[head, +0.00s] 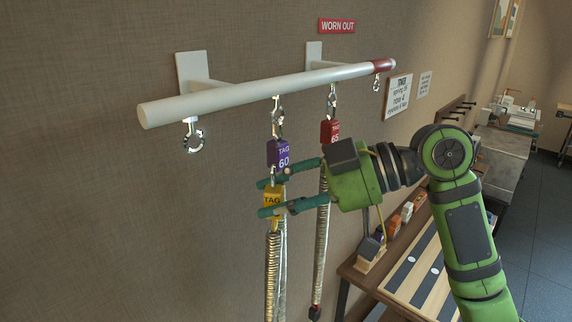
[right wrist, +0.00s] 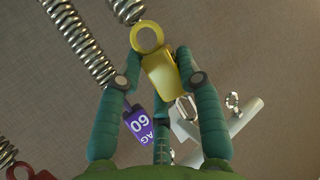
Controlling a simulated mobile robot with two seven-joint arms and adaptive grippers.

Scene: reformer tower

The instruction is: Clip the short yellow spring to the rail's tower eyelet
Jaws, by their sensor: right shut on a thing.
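The yellow tag (head: 273,200) of a yellow-tagged spring (head: 272,265) is between the fingers of my right gripper (head: 262,199). The gripper is shut on it, and the coil hangs below. In the right wrist view the yellow tag (right wrist: 161,75) sits between the green fingers, with its yellow ring towards the coil. A silver clip (right wrist: 187,108) shows beside its other end. The white rail (head: 250,92) is above the gripper, with several hanging eyelets and clips. Which one is the tower eyelet I cannot tell. My left gripper is not in view.
A purple tag 60 (head: 278,155) hangs from the rail just above the yellow tag, its spring close behind. A red tag 65 (head: 330,132) and spring hang to the right. A bench (head: 400,270) stands lower right.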

